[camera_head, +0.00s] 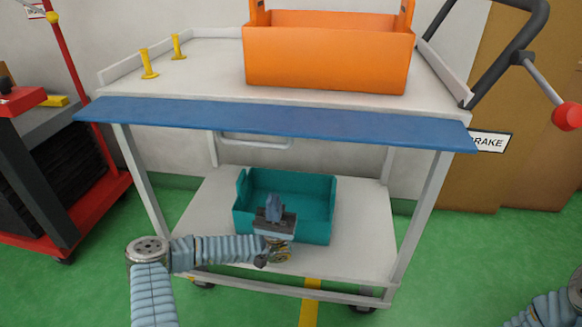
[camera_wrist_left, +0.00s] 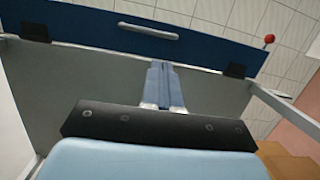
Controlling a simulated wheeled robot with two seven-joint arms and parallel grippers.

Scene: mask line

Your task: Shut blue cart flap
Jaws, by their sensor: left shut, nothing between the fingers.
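The blue flap (camera_head: 270,117) runs along the front edge of the cart's top shelf. It stands out from that edge, raised, with the space below it open. In the left wrist view the flap (camera_wrist_left: 90,28) shows as a blue panel with a pale handle (camera_wrist_left: 147,30) and dark hinge-like blocks. My left gripper (camera_head: 273,205) is shut and empty, pointing up, below the flap and in front of the teal bin; its fingers (camera_wrist_left: 160,72) also show in the wrist view. I see no contact with the flap. Only part of my right arm shows at lower right; its gripper is out of view.
The grey cart (camera_head: 205,65) carries an orange bin (camera_head: 325,58) and yellow pegs (camera_head: 148,65) on top. A teal bin (camera_head: 318,205) sits on the lower shelf. A red lever knob (camera_head: 567,117) is at right. A red rack (camera_head: 20,215) stands left.

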